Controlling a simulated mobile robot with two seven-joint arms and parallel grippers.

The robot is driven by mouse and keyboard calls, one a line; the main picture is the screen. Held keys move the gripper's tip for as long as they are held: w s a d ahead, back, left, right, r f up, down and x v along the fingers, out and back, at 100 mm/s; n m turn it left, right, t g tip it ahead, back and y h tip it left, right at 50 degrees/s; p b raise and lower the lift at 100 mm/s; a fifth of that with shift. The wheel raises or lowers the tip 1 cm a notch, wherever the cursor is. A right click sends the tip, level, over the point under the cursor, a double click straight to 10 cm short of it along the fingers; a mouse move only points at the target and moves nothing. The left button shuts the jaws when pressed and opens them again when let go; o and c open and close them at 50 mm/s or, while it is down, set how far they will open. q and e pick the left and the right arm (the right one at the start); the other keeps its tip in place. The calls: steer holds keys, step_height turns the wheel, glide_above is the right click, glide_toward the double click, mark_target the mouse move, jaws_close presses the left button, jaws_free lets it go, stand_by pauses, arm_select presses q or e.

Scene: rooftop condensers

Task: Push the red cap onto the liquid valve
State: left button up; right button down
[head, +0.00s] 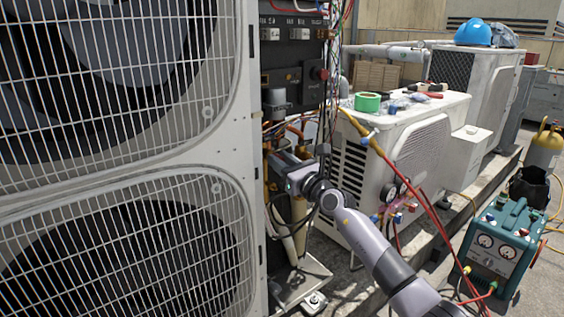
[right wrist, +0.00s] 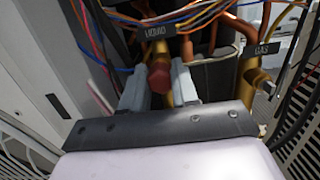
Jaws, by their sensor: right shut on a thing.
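The red cap (right wrist: 159,78) shows in the right wrist view between the two grey fingers of my right gripper (right wrist: 159,88), which is shut on it. The brass liquid valve (right wrist: 159,48) is directly behind the cap, under a black LIQUID tag (right wrist: 166,29). I cannot tell whether the cap touches the valve or sits on it. In the head view my right gripper (head: 284,160) reaches into the open service bay of the large condenser (head: 246,200); its fingertips and the cap are not clear there. My left gripper is not in view.
Beside the liquid valve is the brass gas valve (right wrist: 254,82) with a GAS tag (right wrist: 268,48). Loose wires (right wrist: 205,15) cross above both. A teal recovery machine (head: 500,245) is farther right.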

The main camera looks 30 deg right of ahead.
steer(key=shift+w+b, duration=0.3)
steer(key=shift+w, duration=0.35)
stand_by(0.4)
steer(key=c, duration=0.8)
jaws_free()
